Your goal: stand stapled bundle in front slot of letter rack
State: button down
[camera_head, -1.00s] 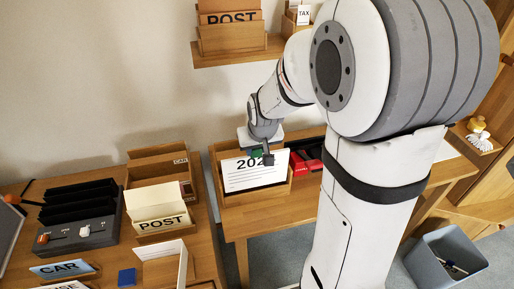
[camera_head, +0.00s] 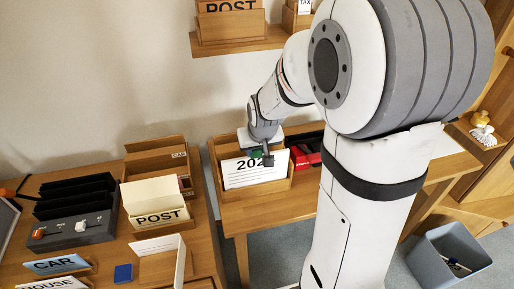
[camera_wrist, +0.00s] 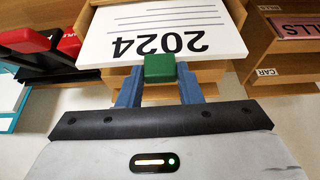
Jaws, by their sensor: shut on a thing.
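The stapled bundle (camera_head: 250,177) is a white sheet stack marked 2024 with printed lines. It stands nearly upright inside the wooden letter rack (camera_head: 215,160), behind its low front lip. My gripper (camera_head: 263,153) is shut on the bundle's top edge, near its middle. In the wrist view the bundle (camera_wrist: 125,42) appears upside down, with a green block (camera_wrist: 160,68) at its edge between my blue fingers (camera_wrist: 160,90). The bundle's lower edge is hidden by the front lip, so I cannot tell whether it touches the rack's floor.
A red object (camera_head: 304,157) lies close to the rack's right side. A POST box (camera_head: 158,212), a CAR box (camera_head: 178,160) and a black-slotted sorter (camera_head: 75,220) stand on the left desk. A blue-grey bin (camera_head: 447,258) is on the floor at right.

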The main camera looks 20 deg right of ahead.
jog(key=shift+f+b, duration=0.95)
jog(key=shift+f, duration=0.3)
jog(key=shift+c, duration=2.3)
grip_release()
jog(key=shift+r, duration=0.15)
notch_tip(320, 180, up, 8)
jog(key=p, duration=0.5)
